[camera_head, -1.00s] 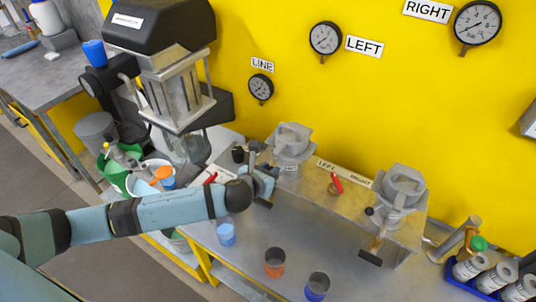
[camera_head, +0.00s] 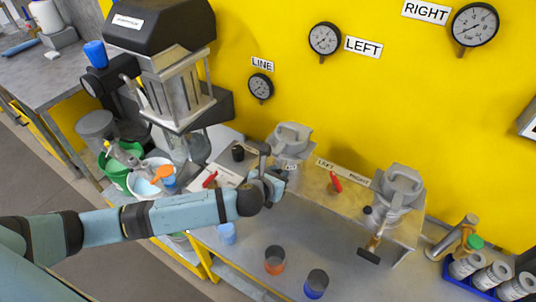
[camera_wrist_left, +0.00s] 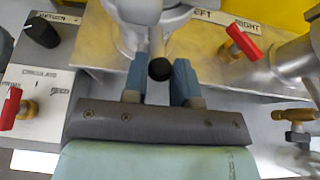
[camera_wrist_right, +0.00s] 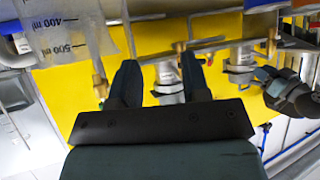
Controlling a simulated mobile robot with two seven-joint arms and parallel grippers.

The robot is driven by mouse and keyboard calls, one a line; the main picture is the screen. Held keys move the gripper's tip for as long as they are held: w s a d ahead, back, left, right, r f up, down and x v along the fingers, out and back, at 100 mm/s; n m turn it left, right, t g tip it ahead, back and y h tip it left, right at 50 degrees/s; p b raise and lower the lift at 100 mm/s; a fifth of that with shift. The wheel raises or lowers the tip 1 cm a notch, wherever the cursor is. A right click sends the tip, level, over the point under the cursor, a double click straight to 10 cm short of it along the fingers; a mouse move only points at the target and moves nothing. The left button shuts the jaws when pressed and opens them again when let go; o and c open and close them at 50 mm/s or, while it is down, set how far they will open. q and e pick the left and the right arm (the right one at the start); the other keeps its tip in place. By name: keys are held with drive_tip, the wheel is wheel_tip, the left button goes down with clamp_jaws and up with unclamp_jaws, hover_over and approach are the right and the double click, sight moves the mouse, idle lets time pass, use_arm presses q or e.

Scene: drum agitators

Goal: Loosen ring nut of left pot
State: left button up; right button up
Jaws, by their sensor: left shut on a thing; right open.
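The left pot (camera_head: 291,140) is a grey metal vessel at the back of the bench in the head view. My left gripper (camera_head: 272,182) is in front of it, at its lower part. In the left wrist view the two blue fingers (camera_wrist_left: 160,75) are closed around a bar with a round black end (camera_wrist_left: 160,69), which reaches out from the pot's base.
The right pot (camera_head: 399,190) stands to the right with a black-gripped lever (camera_head: 368,257). A red valve handle (camera_head: 336,181) sits between the pots. Orange (camera_head: 275,260) and blue (camera_head: 316,284) cups stand at the bench front. A yellow wall is behind.

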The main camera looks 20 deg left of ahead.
use_arm(q)
drive_tip(key=shift+w+d, duration=0.15)
drive_tip(key=shift+d, duration=0.9)
drive_tip(key=shift+w+d, duration=0.2)
drive_tip(key=shift+d, duration=0.5)
drive_tip(key=shift+r, duration=0.1)
drive_tip(key=o, duration=1.5)
drive_tip(key=shift+w+d, duration=0.15)
